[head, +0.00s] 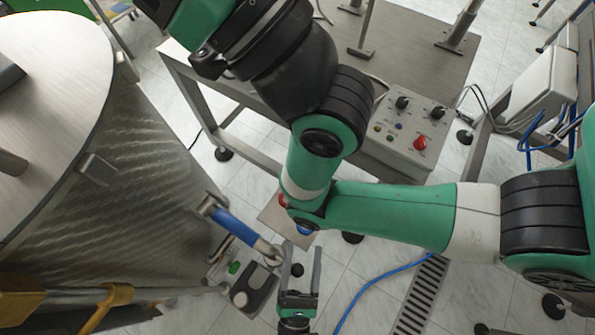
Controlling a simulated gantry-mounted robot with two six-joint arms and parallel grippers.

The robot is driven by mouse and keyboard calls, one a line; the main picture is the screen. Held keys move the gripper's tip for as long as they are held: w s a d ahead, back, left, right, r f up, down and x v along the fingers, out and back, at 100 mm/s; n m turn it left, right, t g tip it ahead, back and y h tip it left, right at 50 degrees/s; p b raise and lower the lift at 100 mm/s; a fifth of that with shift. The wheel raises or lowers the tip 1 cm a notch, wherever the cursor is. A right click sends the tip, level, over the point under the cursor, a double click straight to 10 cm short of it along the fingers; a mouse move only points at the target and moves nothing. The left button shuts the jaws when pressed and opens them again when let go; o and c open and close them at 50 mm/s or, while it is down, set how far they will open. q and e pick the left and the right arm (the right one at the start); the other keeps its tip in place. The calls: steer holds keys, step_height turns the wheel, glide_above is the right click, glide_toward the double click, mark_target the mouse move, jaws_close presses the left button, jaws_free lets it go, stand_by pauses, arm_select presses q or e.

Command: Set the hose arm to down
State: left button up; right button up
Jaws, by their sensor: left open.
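The hose arm appears to be the short blue-sleeved bar (236,226) with metal ends, slanting from the steel vessel's side down to the right. Its lower metal end sits just left of my left gripper (301,250). Whether the left finger touches the bar's end is unclear. My right gripper is not visible.
The large steel vessel (100,185) fills the left. A yellow-brown bar (118,295) lies low on the left. A steel table with a control box (410,132) stands at the top. A blue hose (375,278) and floor drain (420,298) are lower right, with tiled floor between.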

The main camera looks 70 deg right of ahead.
arm_select(q)
steer(key=p+v, duration=0.1)
steer(key=v, duration=1)
steer(key=shift+s+a+f, duration=0.15)
steer(key=shift+a+f, duration=0.05)
steer(key=shift+a, duration=0.1)
